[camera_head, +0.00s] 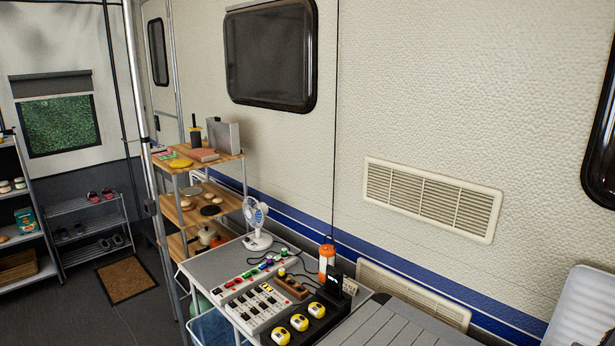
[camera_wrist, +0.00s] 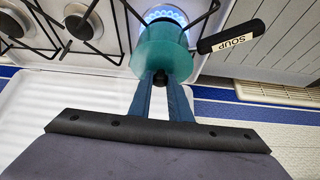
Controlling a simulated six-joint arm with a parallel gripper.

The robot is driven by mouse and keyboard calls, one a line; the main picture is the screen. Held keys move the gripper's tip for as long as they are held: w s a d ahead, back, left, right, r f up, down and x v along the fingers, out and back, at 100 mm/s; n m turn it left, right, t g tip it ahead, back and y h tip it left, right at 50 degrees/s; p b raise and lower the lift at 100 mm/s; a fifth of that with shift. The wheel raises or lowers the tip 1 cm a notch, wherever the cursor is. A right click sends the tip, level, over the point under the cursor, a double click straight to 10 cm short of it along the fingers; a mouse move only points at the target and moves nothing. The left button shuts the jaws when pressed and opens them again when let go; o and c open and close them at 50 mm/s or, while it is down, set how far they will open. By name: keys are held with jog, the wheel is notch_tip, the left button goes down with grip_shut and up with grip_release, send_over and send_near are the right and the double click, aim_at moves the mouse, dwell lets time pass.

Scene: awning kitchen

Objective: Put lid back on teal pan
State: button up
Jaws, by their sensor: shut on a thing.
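In the wrist view my gripper (camera_wrist: 160,82) is shut on the small black knob of a teal lid (camera_wrist: 162,62). The teal pan (camera_wrist: 160,34) is just beyond the lid, at a gas burner with a ring of blue flame. Lid and pan overlap in this view, so I cannot tell whether they touch. The pan's black handle (camera_wrist: 231,36) points right and carries a label reading SOUP. The head view shows neither the gripper nor the teal pan.
In the wrist view the hob's black grates (camera_wrist: 66,44) and unlit burners (camera_wrist: 84,24) lie left of the pan. A bare white surface (camera_wrist: 40,105) is nearer. In the head view a table (camera_head: 215,264) holds a fan (camera_head: 256,222), power strips (camera_head: 256,308) and an orange lantern (camera_head: 326,262).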

jog(key=shift+s+a+f, duration=0.15)
jog(key=shift+r+p, duration=1.65)
jog(key=shift+r, duration=0.9)
jog(key=shift+d+r+n, duration=0.25)
jog(key=shift+r+n, duration=0.15)
jog(key=shift+r, duration=0.5)
jog(key=shift+r+n+t+y, duration=0.3)
jog(key=shift+r+n, duration=0.1)
jog(key=shift+r, duration=0.3)
jog(key=shift+a, duration=0.1)
jog(key=shift+f, duration=0.25)
jog(key=shift+f+b, duration=2.1)
jog(key=shift+f, duration=0.9)
jog(key=shift+f+b, duration=0.2)
jog(key=shift+b, duration=0.2)
